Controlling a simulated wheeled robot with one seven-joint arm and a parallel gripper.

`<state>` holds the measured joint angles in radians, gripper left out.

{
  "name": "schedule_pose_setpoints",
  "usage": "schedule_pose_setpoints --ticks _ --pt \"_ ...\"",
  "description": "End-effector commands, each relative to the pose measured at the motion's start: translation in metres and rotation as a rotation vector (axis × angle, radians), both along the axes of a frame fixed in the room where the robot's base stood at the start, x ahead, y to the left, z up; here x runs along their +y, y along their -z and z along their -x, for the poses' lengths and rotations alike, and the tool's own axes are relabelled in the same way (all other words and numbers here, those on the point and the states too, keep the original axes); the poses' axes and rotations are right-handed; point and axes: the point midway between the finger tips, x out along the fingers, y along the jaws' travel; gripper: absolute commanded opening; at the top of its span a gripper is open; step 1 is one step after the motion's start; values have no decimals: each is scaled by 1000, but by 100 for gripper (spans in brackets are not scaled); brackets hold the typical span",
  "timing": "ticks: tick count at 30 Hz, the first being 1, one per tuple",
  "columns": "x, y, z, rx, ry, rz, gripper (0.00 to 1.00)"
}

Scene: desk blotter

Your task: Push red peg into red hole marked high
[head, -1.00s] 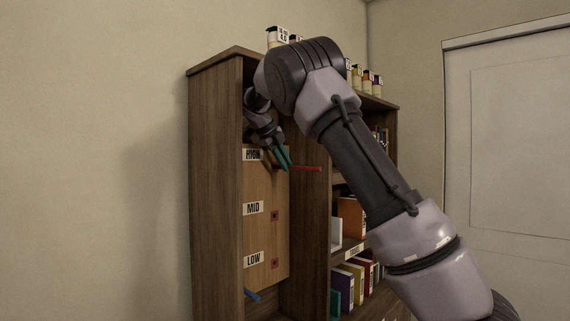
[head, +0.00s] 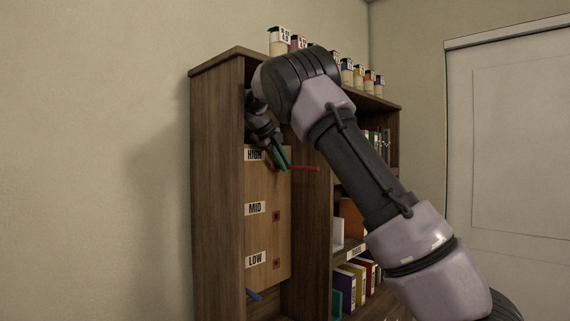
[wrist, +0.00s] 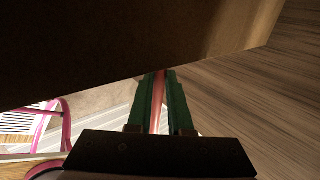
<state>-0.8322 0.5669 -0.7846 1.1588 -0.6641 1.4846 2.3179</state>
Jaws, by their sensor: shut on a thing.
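The red peg (head: 305,168) lies nearly level in front of the upper part of a wooden board (head: 262,185). My gripper (head: 279,158) is shut on it with green fingers. In the wrist view the peg (wrist: 158,98) runs between the two fingers (wrist: 158,108). The label HIGH (head: 254,155) is beside the gripper at the board's top left. The hole at that level is hidden by the gripper and peg, so I cannot tell whether the peg's end is in it. Red-edged holes show at MID (head: 276,216) and LOW (head: 276,264).
The board stands in the left bay of a dark wooden bookcase (head: 216,180), with its side panel close to the left. A blue peg (head: 254,295) sticks out below LOW. Books (head: 352,283) fill shelves at the right; several jars (head: 279,42) stand on top.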

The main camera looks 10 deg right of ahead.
Motion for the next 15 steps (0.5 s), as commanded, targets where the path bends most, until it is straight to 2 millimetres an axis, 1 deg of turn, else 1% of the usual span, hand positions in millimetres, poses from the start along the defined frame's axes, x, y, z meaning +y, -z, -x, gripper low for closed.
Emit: schedule_pose_setpoints --ticks 15 --pt "7 0 -11 -1 2 -1 0"
